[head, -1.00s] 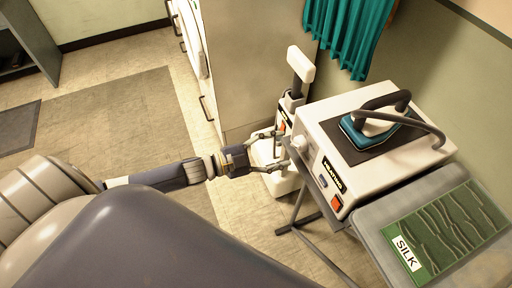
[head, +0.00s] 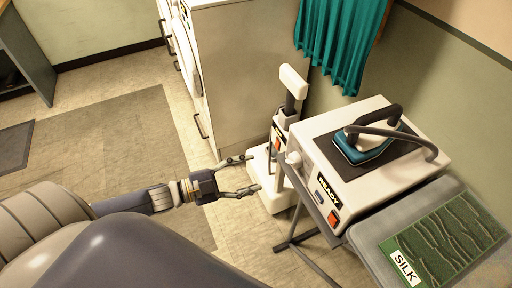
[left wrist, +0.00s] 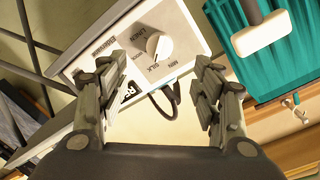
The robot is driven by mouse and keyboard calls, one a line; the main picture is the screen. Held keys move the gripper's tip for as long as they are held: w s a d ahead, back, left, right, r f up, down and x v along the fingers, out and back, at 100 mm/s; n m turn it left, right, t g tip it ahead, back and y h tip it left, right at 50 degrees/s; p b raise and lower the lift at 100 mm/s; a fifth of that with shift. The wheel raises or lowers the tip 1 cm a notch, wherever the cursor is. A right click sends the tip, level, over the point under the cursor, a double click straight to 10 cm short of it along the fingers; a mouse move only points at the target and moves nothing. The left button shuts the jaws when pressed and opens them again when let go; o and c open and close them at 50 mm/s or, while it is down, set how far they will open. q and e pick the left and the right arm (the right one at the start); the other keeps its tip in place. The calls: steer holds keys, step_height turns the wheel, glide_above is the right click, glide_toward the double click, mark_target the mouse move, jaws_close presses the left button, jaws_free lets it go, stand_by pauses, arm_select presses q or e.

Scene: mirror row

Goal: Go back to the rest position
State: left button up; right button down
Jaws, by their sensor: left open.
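My left gripper (head: 250,174) is open and empty, just left of the white ironing station (head: 345,185) and apart from it. Its two fingers also show in the left wrist view (left wrist: 158,88), spread in front of the station's panel. A white round dial (left wrist: 159,45) sits on that panel among LINEN, SILK and MIN marks. In the head view the station's front label reads READY (head: 328,190), above a red square (head: 334,217). A teal and black iron (head: 362,150) rests on the station's dark top pad. My right gripper is not in view.
A grey board (head: 368,237) with a green SILK cloth (head: 445,247) adjoins the station. A white upright stand (head: 287,145) is behind my fingers, beside a pale cabinet (head: 245,75). A teal curtain (head: 340,40) hangs behind. The floor left of the cabinet is open.

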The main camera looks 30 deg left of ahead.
arm_select(q)
steer(key=s+a+f+n+g+y, duration=0.1)
steer(key=s+a+f+n+y, duration=0.2)
steer(key=f, duration=0.7)
steer(key=s+a+f+n+g+y, duration=0.1)
steer(key=a+f+n+y, duration=0.25)
steer(key=f, duration=0.65)
steer(key=s+a+f+n+g+y, duration=0.1)
steer(key=s+a+f+n+y, duration=0.25)
steer(key=f, duration=0.55)
steer(key=s+d+f+n+g, duration=0.1)
steer(key=s+d+f+g, duration=0.2)
steer(key=s+f, duration=0.3)
steer(key=s+d+f+n+g, duration=0.1)
steer(key=s+d+f+g, duration=0.2)
steer(key=s, duration=0.9)
steer(key=s+d+f+n+g+y, duration=0.1)
steer(key=s+d+f+g, duration=0.2)
steer(key=s+f, duration=0.6)
steer(key=shift+d+f+n, duration=0.25)
steer(key=shift+d+n, duration=0.05)
